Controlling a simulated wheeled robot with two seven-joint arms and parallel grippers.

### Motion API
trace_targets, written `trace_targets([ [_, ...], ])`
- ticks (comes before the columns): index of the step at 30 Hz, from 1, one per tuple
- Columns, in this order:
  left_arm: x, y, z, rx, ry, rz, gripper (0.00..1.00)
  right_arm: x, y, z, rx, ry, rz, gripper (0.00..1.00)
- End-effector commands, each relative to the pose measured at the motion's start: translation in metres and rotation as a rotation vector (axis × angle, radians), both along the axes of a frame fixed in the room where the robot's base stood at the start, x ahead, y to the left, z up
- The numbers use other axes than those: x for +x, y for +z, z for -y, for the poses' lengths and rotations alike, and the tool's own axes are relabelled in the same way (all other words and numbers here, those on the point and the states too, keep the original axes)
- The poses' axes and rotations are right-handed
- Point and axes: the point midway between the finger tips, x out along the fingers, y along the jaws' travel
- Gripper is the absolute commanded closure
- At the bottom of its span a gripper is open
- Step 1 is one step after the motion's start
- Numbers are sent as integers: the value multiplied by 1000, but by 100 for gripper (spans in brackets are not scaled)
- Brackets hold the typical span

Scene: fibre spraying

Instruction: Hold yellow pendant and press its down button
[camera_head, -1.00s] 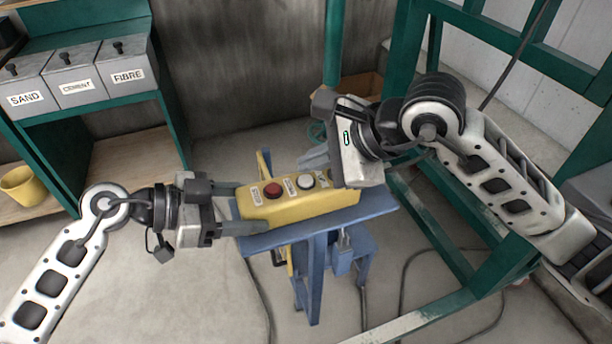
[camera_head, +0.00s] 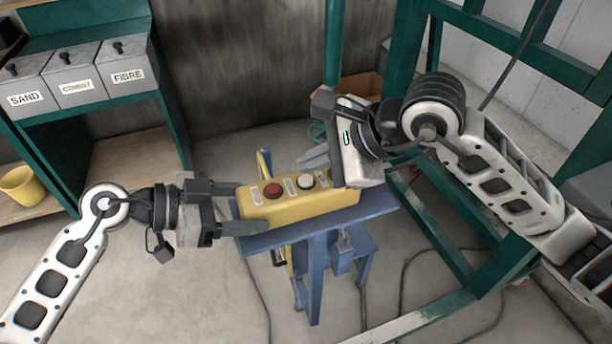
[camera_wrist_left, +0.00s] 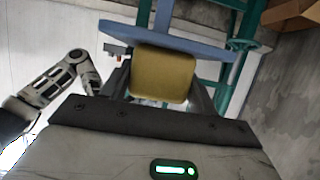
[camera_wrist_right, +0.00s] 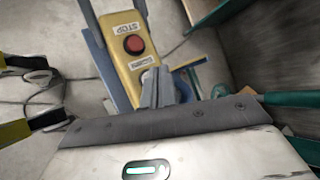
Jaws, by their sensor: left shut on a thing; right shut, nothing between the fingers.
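The yellow pendant (camera_head: 290,207) lies on a blue stand (camera_head: 316,236) in the head view, with a red button (camera_head: 272,190) and a white button (camera_head: 306,181) facing up. My left gripper (camera_head: 236,208) is shut on the pendant's left end. In the left wrist view the pendant (camera_wrist_left: 163,74) sits between the fingers. My right gripper (camera_head: 312,160) is shut and empty, its tips just behind the white button. In the right wrist view its fingers (camera_wrist_right: 157,88) cover part of the pendant (camera_wrist_right: 122,60) beyond the red button (camera_wrist_right: 134,44). I cannot tell whether they touch a button.
A green bench at the left holds bins marked SAND, CEMENT (camera_head: 76,88) and FIBRE. A yellow bucket (camera_head: 22,186) stands on its lower shelf. A green frame (camera_head: 440,235) stands at the right, close to my right arm. Cables lie on the floor.

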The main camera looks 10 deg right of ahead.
Motion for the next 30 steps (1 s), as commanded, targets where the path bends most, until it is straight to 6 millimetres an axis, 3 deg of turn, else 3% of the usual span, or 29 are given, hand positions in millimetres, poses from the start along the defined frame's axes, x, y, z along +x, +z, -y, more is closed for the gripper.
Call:
trace_targets([
  [30, 0, 1, 0, -1, 0, 0, 75, 0, -10, 0, 0, 0, 0, 100],
])
